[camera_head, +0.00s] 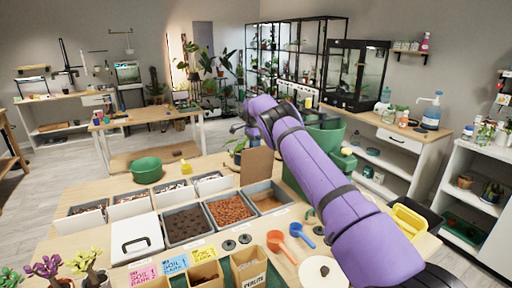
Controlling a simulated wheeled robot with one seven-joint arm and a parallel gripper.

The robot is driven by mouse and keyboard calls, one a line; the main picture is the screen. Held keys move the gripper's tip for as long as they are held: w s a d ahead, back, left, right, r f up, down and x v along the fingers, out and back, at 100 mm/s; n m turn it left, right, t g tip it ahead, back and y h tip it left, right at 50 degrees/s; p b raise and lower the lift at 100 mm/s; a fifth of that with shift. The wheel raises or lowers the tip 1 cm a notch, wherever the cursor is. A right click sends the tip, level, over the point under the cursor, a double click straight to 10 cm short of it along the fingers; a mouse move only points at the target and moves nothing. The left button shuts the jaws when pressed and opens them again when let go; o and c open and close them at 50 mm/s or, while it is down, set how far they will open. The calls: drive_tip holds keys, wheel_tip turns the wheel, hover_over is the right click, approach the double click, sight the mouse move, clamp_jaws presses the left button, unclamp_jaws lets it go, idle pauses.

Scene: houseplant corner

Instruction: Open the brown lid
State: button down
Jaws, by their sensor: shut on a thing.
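The brown lid (257,166) stands raised, close to upright, at the back edge of a grey bin (284,207). That bin's top is uncovered and its light brown inside shows. My purple arm reaches across from the lower right. My gripper (243,131) is at its far end, just above and behind the lid's top edge. It is shut on the lid, though its fingertips are small and the contact is hard to make out.
Beside the bin are a bin of orange-brown pebbles (229,209), a bin of dark soil (186,224) and a white lid with a black handle (134,247). A green bowl (147,171) stands behind. Red and blue scoops (302,235) lie in front.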

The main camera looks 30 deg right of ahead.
drive_tip(key=shift+a+f, duration=0.15)
drive_tip(key=shift+f, duration=0.25)
drive_tip(key=c, duration=1.1)
unclamp_jaws()
drive_tip(key=shift+c, duration=0.2)
wheel_tip(320, 180, up, 8)
drive_tip(key=shift+w+f, duration=0.15)
drive_tip(key=shift+w, duration=0.15)
